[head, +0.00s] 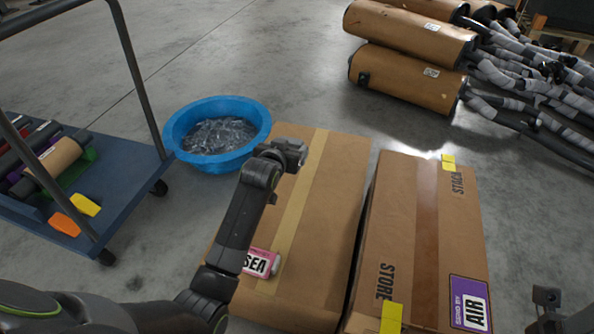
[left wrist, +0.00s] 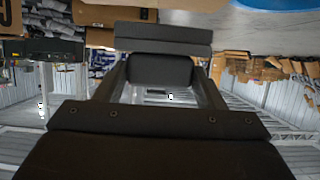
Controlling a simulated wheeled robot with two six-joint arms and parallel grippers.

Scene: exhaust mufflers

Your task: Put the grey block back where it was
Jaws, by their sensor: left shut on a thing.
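My left gripper (head: 287,152) is over the far part of the left cardboard box, well above the pink SEA label. It is shut on a dark grey piece that I take to be the grey block; the gripper hides much of it, and its outline blends with the jaws. In the left wrist view, the dark gripper parts fill the middle, with a dark bar (left wrist: 163,38) across the top. What seems to be my right gripper (head: 548,298) shows only in part at the lower right edge, and its jaws cannot be made out.
The left box (head: 330,190) and right box (head: 405,220) lie side by side with a narrow gap. A blue tub (head: 217,165) of clear material stands behind left. A blue cart (head: 120,190) holds orange and yellow blocks and rolls. Brown mufflers (head: 405,75) lie behind right. Open floor lies between.

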